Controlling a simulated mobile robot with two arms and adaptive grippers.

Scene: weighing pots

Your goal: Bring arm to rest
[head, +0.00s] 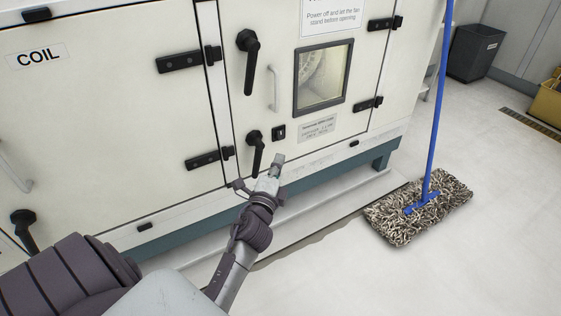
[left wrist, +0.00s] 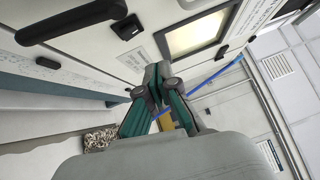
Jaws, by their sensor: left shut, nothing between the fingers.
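My left gripper (head: 277,165) is in front of the lower part of a large cream cabinet (head: 120,90), just right of a black lever handle (head: 256,152). Its fingers are together and hold nothing. In the left wrist view the gripper (left wrist: 156,75) points toward the cabinet, with its fingertips closed near a label below the window. A dark handle (left wrist: 72,22) shows at that view's upper left. I cannot tell how close the fingertips are to the cabinet face. My right gripper is in neither view.
A blue-handled mop (head: 420,207) stands on the floor right of the cabinet. A dark grey bin (head: 475,53) and a yellow container (head: 547,103) are farther back. A window (head: 322,76) and another black handle (head: 248,60) are higher on the cabinet. Floor at lower right is clear.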

